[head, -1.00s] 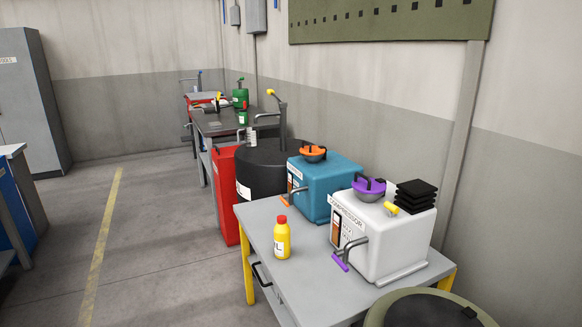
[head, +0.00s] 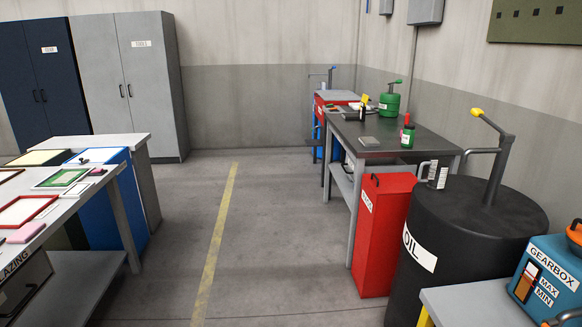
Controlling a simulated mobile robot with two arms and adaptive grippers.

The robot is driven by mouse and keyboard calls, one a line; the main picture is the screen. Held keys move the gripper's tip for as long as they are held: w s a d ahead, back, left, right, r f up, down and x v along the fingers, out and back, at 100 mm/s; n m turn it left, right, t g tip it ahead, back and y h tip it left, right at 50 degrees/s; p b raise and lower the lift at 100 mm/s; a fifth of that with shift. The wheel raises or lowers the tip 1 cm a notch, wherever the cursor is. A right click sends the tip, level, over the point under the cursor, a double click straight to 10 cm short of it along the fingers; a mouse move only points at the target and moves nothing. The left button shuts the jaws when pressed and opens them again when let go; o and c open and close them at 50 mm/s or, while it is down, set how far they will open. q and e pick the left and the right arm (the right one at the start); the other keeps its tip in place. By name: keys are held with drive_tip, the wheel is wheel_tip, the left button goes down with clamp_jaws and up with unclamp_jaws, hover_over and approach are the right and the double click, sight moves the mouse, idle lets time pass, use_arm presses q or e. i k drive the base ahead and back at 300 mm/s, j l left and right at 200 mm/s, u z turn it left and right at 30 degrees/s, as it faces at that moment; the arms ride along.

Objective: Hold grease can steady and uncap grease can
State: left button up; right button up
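No label reading grease is legible, so I cannot tell for certain which item is the grease can. Neither of my grippers is in view, and nothing visible is held.
A red bin (head: 379,230) and a black oil drum (head: 480,235) with a pump stand before the workbench. A blue gearbox unit (head: 548,275) sits on a grey table at right. A glazing table (head: 75,190) stands left. The floor (head: 225,230) between is clear.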

sight(409, 137)
drive_tip(key=i, duration=2.25)
drive_tip(key=i+z, duration=0.25)
drive_tip(key=i, duration=0.2)
drive_tip(key=i+j+z, duration=0.1)
drive_tip(key=i+z, duration=0.15)
drive_tip(key=i, duration=0.25)
drive_tip(key=i+j+z, duration=0.3)
drive_tip(key=i, duration=0.15)
drive_tip(key=l, duration=0.1)
